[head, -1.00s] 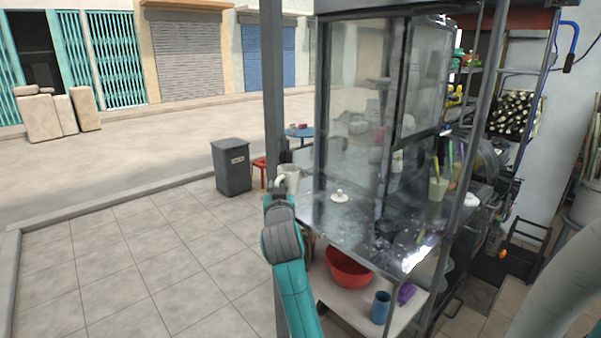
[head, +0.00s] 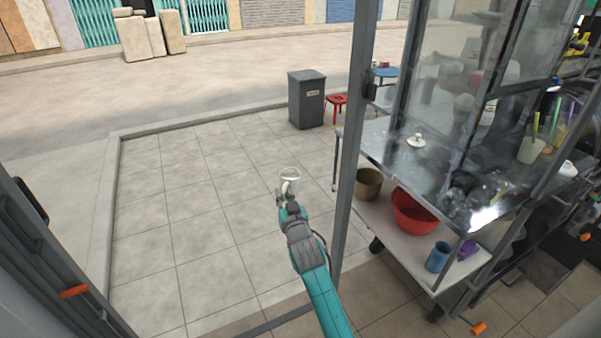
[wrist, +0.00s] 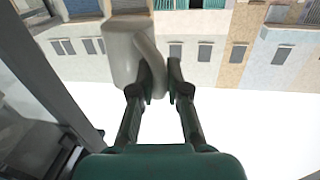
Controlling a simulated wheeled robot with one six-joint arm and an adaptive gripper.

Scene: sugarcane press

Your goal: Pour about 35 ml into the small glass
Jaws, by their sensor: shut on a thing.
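My gripper (head: 284,197) is shut on the handle of a pale jug (head: 290,174). In the head view the jug is small, held out in front over the tiled floor, left of the cart's post. The wrist view shows the jug's pale body (wrist: 124,50) close up, with its curved handle between the two fingers of my gripper (wrist: 160,88). The jug's contents do not show. I cannot pick out the small glass; some clear, glass-like shapes (head: 480,190) on the metal counter are too blurred to tell.
The cart's metal counter (head: 385,148) and grey post (head: 350,170) stand to the right. A white lid-like thing (head: 416,141) lies on the counter. A red basin (head: 413,212) and blue cup (head: 438,257) sit on the lower shelf. Tiled floor (head: 200,220) at left is clear.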

